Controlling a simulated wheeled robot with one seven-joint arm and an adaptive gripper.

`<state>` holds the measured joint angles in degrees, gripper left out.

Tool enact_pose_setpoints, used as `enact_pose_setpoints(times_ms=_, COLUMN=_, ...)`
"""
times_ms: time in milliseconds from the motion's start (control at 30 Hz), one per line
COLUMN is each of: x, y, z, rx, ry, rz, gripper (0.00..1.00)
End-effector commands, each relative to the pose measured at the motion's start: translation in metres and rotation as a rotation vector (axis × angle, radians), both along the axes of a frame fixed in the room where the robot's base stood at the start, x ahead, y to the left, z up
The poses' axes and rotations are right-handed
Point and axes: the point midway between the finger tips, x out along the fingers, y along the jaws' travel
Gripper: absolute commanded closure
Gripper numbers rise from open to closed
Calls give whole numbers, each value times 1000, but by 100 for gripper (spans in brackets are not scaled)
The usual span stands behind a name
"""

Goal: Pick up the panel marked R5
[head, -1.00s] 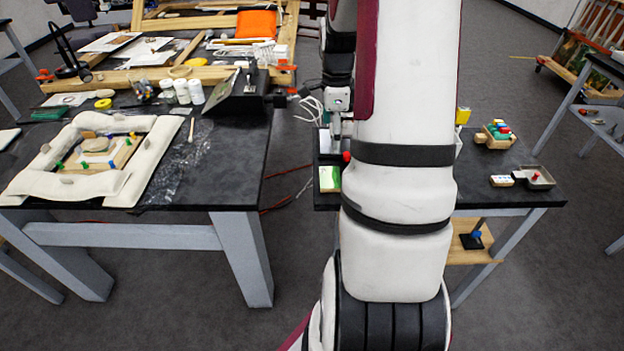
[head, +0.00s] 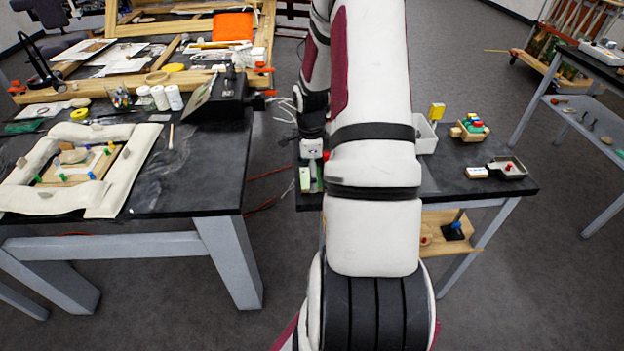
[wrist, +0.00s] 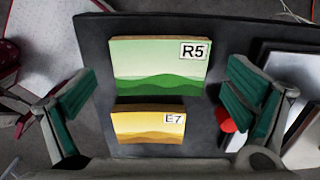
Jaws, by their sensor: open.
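The R5 panel (wrist: 158,72) is a green-toned painted block with dark green hills and an R5 label at its upper right. In the wrist view it lies on the dark table top (wrist: 95,50), upper middle, between and ahead of my fingers. My gripper (wrist: 160,108) is open and empty, with one teal-padded finger on each side. In the head view my arm largely hides the panel; a sliver of green (head: 316,180) shows beside my gripper at the table's left end.
A yellow panel marked E7 (wrist: 149,124) lies just below R5 in the wrist view. A red knob (wrist: 226,120) is near the right finger. A white-edged tray (wrist: 288,75) lies right. The head view shows a toy-like block holder (head: 468,130) and a small grey tray (head: 507,168).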

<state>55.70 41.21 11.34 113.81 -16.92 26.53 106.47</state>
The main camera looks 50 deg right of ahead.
Motion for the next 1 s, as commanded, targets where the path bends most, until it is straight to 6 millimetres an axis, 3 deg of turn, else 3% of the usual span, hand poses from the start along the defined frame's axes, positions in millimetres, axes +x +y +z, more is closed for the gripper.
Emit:
enact_pose_setpoints(times_ms=333, x=1, y=0, z=-8, rx=0, ry=0, rz=2, gripper=3)
enact_pose_setpoints(times_ms=567, x=0, y=0, z=-8, rx=0, ry=0, rz=1, gripper=54)
enact_pose_setpoints(times_ms=1000, x=1, y=0, z=-4, rx=-1, ry=-1, rz=0, gripper=55)
